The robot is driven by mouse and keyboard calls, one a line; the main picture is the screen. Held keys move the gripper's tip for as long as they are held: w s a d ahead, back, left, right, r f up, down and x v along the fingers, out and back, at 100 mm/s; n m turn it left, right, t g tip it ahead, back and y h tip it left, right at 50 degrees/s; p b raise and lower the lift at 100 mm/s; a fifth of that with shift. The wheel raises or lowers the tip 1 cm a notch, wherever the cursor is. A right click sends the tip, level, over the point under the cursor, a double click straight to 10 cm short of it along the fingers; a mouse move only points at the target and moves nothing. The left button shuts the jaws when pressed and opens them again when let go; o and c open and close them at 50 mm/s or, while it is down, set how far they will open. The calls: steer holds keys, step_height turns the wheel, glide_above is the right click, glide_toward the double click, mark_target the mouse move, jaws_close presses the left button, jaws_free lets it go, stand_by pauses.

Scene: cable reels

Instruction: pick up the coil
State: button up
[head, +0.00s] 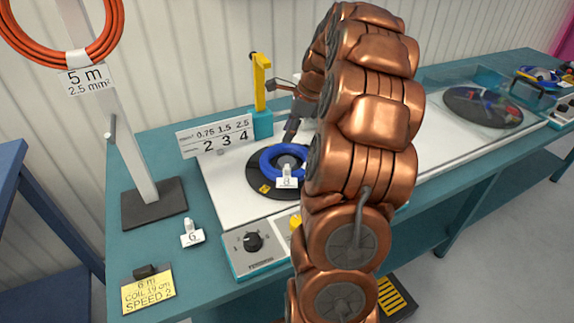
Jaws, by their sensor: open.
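A blue coil (269,161) lies flat on a black round turntable (259,187) on the white-topped machine. A small white tag marked with a number (287,182) stands at its front edge. My copper-coloured arm hides the coil's right side. My gripper (282,109) is open, with its dark fingers just behind and above the coil, near the yellow post. Its palm is partly hidden by my arm, and I cannot tell whether a finger touches the coil.
A yellow post on a teal block (262,123) and a number sign (217,136) stand behind the turntable. An orange coil (67,57) hangs from a grey stand (140,178) at left. A control box (253,244) is in front. A covered reel (483,106) stands at right.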

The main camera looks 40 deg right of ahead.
mark_target(296, 146)
steer(key=d+m, duration=0.1)
steer(key=d, duration=0.1)
steer(key=d+f+m, duration=0.1)
steer(key=d, duration=0.2)
steer(key=shift+s+d+f+m+t, duration=0.25)
steer(key=shift+s+d+m+t, duration=0.05)
steer(key=shift+s+d+m, duration=0.1)
steer(key=shift+d+f, duration=0.15)
steer(key=shift+f, duration=0.05)
steer(key=shift+p+x, duration=0.7)
steer(key=shift+x, duration=3)
steer(key=shift+c, duration=0.3)
jaws_close()
